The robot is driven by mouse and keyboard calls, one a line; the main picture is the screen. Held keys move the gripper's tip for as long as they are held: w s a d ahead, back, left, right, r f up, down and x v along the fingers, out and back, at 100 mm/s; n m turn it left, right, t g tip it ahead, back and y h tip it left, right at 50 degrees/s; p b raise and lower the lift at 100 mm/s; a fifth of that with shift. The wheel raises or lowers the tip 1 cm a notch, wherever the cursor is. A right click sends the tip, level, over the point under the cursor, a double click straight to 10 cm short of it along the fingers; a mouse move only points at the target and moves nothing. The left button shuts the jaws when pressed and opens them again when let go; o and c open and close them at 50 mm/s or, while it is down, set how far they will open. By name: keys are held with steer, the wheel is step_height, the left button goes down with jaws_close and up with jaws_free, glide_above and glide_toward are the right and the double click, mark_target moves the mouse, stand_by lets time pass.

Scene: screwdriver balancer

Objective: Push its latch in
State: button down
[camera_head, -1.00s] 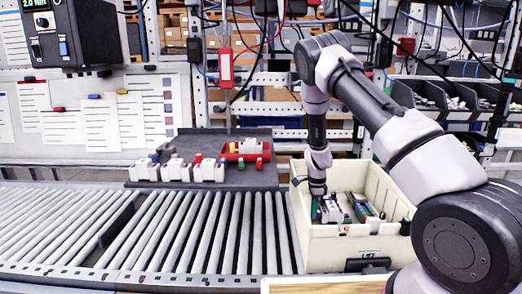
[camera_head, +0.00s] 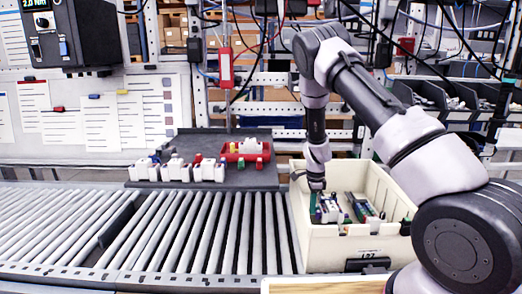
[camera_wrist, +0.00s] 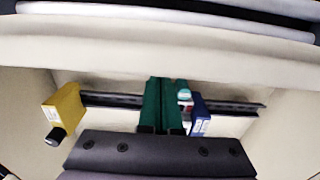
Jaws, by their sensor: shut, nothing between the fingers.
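My gripper (camera_wrist: 162,82) has two green fingers side by side, shut with nothing between them; in the head view my gripper (camera_head: 314,208) points down inside the left part of the cream crate (camera_head: 330,250). In the wrist view, a dark rail (camera_wrist: 235,106) runs across below the fingers. A yellow block (camera_wrist: 66,108) with a black knob (camera_wrist: 55,136) sits at its left end. A blue block (camera_wrist: 200,118) and a small part with a green top and red-white sides (camera_wrist: 185,97) are just right of the fingers. Whether the fingers touch anything, and which part is the latch, I cannot tell.
The crate walls stand close around my gripper. Another rail with parts (camera_head: 362,207) lies to the right in the crate. A roller conveyor (camera_head: 210,230) lies left of it. White units (camera_head: 175,168) and a red tray (camera_head: 246,151) stand on a dark plate behind.

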step_height(320, 180, up, 16)
steer(key=shift+f, duration=0.15)
stand_by(0.7)
steer(key=s+d+r+n+t+y, duration=0.1)
steer(key=s+r+n+y, duration=0.15)
steer(key=s+r, duration=0.6)
steer(key=s+d+r+n+t+y, duration=0.1)
steer(key=s+d+r+n+t, duration=0.2)
steer(key=r, duration=1)
steer(key=s+r+n+t, duration=0.1)
steer(key=s+r+n, duration=0.1)
steer(key=s, duration=0.4)
steer(key=s+r+n+t+h, duration=0.1)
steer(key=s+r+n, duration=0.2)
steer(key=s, duration=0.3)
steer(key=s+d+r+n+t, duration=0.1)
steer(key=s+r+n, duration=0.2)
steer(key=s, duration=0.3)
steer(key=shift+s+r, duration=0.25)
steer(key=shift+r, duration=0.15)
steer(key=shift+h, duration=0.25)
